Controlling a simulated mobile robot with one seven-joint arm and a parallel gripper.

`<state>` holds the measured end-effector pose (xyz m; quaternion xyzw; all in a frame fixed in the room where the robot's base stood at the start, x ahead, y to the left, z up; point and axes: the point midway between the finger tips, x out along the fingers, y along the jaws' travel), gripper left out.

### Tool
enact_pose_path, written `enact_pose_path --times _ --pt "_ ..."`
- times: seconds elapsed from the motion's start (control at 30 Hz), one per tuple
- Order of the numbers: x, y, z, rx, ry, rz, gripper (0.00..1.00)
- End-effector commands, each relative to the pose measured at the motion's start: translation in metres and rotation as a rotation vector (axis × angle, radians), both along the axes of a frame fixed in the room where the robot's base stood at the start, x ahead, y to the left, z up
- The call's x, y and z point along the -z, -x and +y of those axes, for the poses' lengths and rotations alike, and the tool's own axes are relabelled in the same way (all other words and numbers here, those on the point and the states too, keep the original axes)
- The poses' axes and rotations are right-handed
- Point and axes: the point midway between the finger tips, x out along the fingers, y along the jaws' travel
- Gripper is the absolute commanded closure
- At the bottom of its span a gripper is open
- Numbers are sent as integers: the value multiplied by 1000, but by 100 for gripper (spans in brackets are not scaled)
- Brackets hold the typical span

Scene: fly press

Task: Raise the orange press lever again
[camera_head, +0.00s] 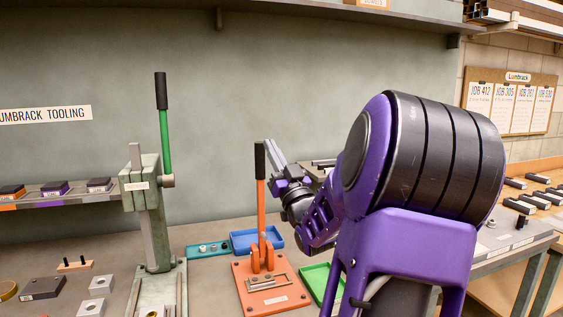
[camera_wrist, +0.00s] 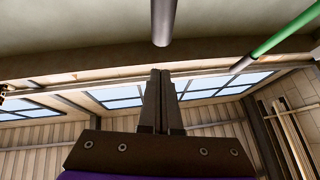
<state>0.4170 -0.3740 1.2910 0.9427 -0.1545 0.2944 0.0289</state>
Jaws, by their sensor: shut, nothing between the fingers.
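The orange press lever (camera_head: 262,208) stands about upright on its orange base plate (camera_head: 271,287), with a black grip (camera_head: 260,160) at its top. My gripper (camera_head: 273,150) is just right of the black grip, its fingers pointing up and to the left. In the wrist view the fingers (camera_wrist: 160,82) are together with nothing between them. A dark grey rod end (camera_wrist: 164,25) shows just beyond the fingertips there, apart from them; it looks like the lever's grip. I cannot tell from the head view whether the gripper touches the grip.
A green-handled press (camera_head: 164,140) stands to the left; its green lever also shows in the wrist view (camera_wrist: 285,36). A shelf (camera_head: 290,14) runs along the wall above.

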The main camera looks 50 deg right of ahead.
Motion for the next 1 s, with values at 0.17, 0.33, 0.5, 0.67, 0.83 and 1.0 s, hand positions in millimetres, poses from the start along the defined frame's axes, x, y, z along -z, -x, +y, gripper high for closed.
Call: enact_pose_path --times 0.17,0.33,0.5,0.67,0.83,1.0 --pt "4 -17 -6 0 -1 -2 100" --pt "6 -24 -8 0 0 -1 100" --pt "5 -25 -8 1 2 0 100" --pt "5 -25 -8 1 0 1 100" --pt "-2 -42 -16 -2 -26 50 100" --pt "-1 -60 -26 -2 -59 110 100"
